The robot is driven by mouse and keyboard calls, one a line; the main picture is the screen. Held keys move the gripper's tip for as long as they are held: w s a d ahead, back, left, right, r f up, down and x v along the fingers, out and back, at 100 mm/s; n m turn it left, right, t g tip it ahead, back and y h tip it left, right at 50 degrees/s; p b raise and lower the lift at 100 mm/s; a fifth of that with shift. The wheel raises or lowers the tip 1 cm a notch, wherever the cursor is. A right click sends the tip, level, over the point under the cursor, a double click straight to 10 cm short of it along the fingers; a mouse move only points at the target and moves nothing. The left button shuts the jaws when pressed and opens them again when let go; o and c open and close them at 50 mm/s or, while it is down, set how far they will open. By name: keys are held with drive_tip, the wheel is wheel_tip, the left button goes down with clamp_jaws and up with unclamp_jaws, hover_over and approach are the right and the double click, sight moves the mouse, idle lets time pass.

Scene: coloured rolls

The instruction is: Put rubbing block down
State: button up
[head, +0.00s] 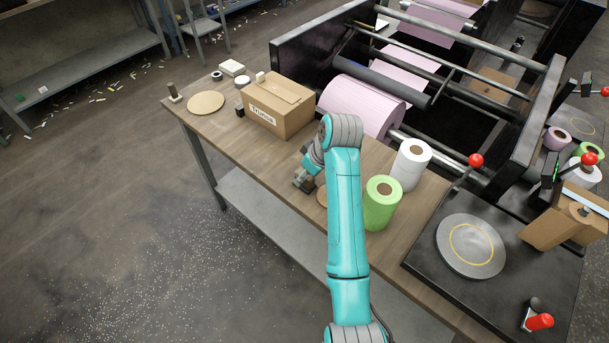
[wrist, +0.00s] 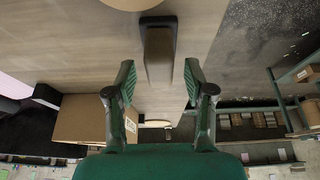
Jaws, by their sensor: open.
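The rubbing block (wrist: 159,45), a long brownish block with dark sides, shows in the wrist view just beyond my fingertips. It appears to rest on the wooden table (head: 410,215). My gripper (wrist: 158,72) is open, with one green finger on each side of the block's near end and a gap on both sides. In the head view my gripper (head: 304,181) is low over the table's front edge, left of my teal arm. The block is hard to separate from my gripper there.
A labelled cardboard box (head: 276,106) stands left of my gripper. A white roll (head: 411,166) and a green roll (head: 381,205) stand to the right. A round tan disc (head: 206,102) lies at the table's far left. The rollers of a machine (head: 425,75) lie behind.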

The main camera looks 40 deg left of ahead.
drive_tip(key=v, duration=0.9)
drive_tip(key=shift+r, duration=0.35)
drive_tip(key=shift+d, duration=0.15)
